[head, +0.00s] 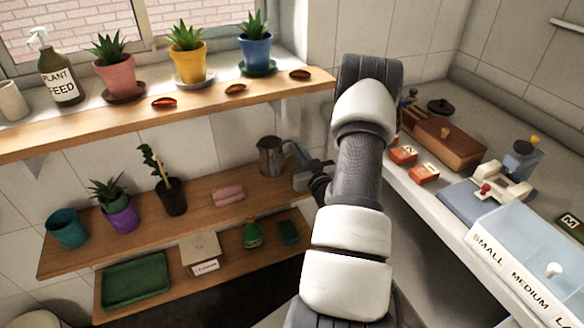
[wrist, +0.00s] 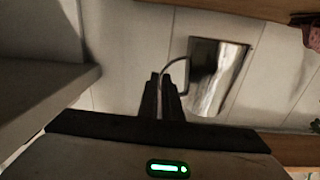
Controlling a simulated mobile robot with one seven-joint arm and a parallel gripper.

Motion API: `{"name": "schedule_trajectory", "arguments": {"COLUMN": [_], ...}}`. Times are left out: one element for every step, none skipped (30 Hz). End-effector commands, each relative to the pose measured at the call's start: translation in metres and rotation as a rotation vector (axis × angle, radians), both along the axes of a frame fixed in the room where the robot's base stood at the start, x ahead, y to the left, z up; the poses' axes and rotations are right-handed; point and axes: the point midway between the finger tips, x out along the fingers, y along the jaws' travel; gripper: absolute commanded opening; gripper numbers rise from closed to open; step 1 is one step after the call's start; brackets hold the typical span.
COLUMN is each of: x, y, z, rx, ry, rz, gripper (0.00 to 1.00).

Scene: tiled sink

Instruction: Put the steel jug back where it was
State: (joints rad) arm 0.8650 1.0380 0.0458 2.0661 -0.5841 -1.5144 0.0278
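The steel jug (head: 271,158) is at the right end of the middle wooden shelf (head: 205,205), below the window sill shelf. It looks upright in the head view; whether its base touches the shelf I cannot tell. My gripper (head: 296,152) reaches in from the right to the jug's handle side. In the wrist view the jug (wrist: 217,78) is right of the fingers, and its thin curved handle runs down between the two fingertips (wrist: 165,82). The fingers are nearly together and look shut on the handle. My arm hides the shelf's right end in the head view.
A pink sponge-like block (head: 228,196) and a dark pot (head: 172,197) stand left of the jug. The upper shelf (head: 200,100) with potted plants is overhead. The counter with boxes (head: 520,262) is at right.

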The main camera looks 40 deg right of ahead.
Motion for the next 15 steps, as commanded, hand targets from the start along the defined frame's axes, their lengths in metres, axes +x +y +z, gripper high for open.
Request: {"name": "schedule_trajectory", "arguments": {"x": [0.000, 0.001, 0.001, 0.001, 0.001, 0.001, 0.001, 0.001, 0.000, 0.000, 0.001, 0.000, 0.000, 0.001, 0.001], "y": [0.000, 0.000, 0.000, 0.000, 0.000, 0.000, 0.000, 0.000, 0.000, 0.000, 0.000, 0.000, 0.000, 0.000, 0.000], "z": [-0.006, -0.008, -0.010, -0.011, -0.013, -0.017, -0.020, -0.024, -0.031, -0.035, -0.039, -0.044, -0.046, -0.048, -0.048], "rx": [0.000, -0.001, -0.001, -0.001, -0.001, -0.001, 0.000, 0.000, 0.002, 0.001, 0.001, 0.001, 0.001, 0.000, -0.001], "ry": [-0.003, -0.003, -0.003, -0.003, -0.003, -0.003, -0.002, -0.002, -0.002, -0.002, -0.002, -0.002, -0.003, -0.003, -0.004], "rz": [0.001, 0.001, 0.001, 0.001, 0.001, 0.001, 0.001, 0.001, 0.001, 0.001, 0.001, 0.001, 0.001, 0.001, 0.001], "gripper": [0.00, 0.00, 0.00, 0.00, 0.00, 0.00, 0.00, 0.00, 0.00, 0.00, 0.00, 0.00, 0.00, 0.00, 0.00]}}
